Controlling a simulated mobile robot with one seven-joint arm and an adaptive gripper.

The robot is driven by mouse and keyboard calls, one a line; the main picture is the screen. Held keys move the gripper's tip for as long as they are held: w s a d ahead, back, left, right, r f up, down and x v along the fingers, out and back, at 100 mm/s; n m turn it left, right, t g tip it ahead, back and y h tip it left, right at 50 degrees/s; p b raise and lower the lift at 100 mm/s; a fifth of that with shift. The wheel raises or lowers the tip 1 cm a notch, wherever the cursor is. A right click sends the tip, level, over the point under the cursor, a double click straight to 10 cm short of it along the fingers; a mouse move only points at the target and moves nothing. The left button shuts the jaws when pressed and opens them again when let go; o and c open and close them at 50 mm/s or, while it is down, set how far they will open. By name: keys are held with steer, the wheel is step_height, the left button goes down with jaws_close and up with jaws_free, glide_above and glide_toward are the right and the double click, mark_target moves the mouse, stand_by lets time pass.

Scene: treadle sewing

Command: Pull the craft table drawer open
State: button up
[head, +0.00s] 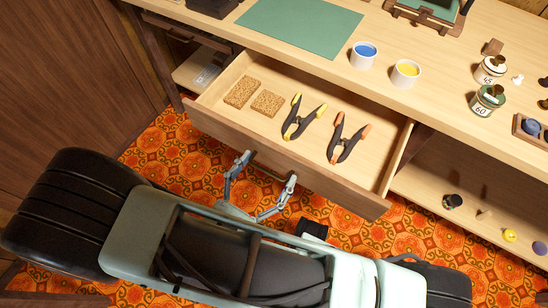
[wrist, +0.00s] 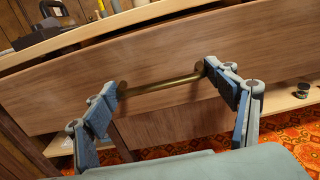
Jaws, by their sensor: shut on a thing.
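The craft table drawer (head: 285,165) is pulled well out from under the table top, and its inside shows in the head view. Its wooden front (wrist: 175,120) fills the middle of the wrist view. A brass bar handle (wrist: 163,83) runs across that front. My gripper (head: 267,169) is at the drawer front, its two fingers spread along the bar. In the wrist view my gripper (wrist: 165,79) has one finger at each end of the handle and is shut on it.
Two cork-like blocks (head: 242,92) and two spring clamps (head: 300,118) lie in the drawer. The table top (head: 435,105) holds a green mat (head: 302,25), a blue paint cup (head: 363,57), a yellow one (head: 405,74) and jars. Orange patterned floor (head: 160,145) lies below.

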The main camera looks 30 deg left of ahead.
steer(key=shift+s+a, duration=0.15)
steer(key=shift+s, duration=0.2)
steer(key=o, duration=1.4)
steer(key=shift+r, duration=0.1)
step_height(320, 180, up, 10)
steer(key=shift+f, duration=0.1)
steer(key=shift+w, duration=0.1)
